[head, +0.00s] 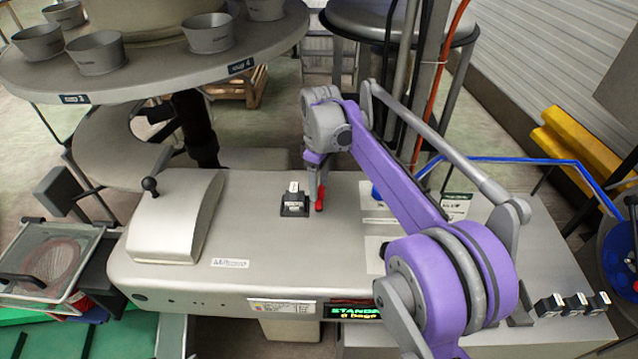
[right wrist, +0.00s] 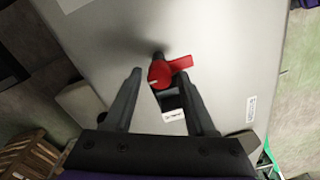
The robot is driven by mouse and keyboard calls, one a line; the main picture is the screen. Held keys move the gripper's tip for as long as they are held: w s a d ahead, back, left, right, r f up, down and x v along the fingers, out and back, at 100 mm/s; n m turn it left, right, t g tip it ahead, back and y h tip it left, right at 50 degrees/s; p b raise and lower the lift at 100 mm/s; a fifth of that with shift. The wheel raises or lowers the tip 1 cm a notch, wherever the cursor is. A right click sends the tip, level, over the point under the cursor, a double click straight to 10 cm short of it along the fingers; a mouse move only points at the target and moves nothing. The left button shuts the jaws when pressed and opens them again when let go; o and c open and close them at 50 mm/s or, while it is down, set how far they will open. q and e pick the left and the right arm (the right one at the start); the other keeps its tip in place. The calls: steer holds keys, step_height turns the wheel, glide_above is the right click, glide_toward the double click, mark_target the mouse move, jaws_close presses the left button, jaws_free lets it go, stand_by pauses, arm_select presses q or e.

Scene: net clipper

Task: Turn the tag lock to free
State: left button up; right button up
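The tag lock is a small red lever (head: 320,198) on the grey top of the machine, beside a black block with a white label (head: 294,203). In the right wrist view the red lever (right wrist: 160,73) has a round hub, with its handle pointing to the right. My right gripper (head: 318,185) is directly over it, pointing down. In the right wrist view my gripper (right wrist: 159,72) is open, with the hub between its fingertips and the handle passing by the right fingertip. I cannot tell whether a finger touches it. My left gripper is not in view.
A black-knobbed handle (head: 150,186) stands on the left cover. A round table with metal cups (head: 208,32) overhangs behind. Several small black blocks (head: 574,304) sit at the right front. A green-lit display (head: 354,312) is on the front.

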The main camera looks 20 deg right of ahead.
mark_target(320, 187)
steer(key=shift+o, duration=0.5)
step_height(320, 187, up, 11)
steer(key=p, duration=0.1)
steer(key=shift+w+d, duration=0.15)
steer(key=shift+f, duration=0.15)
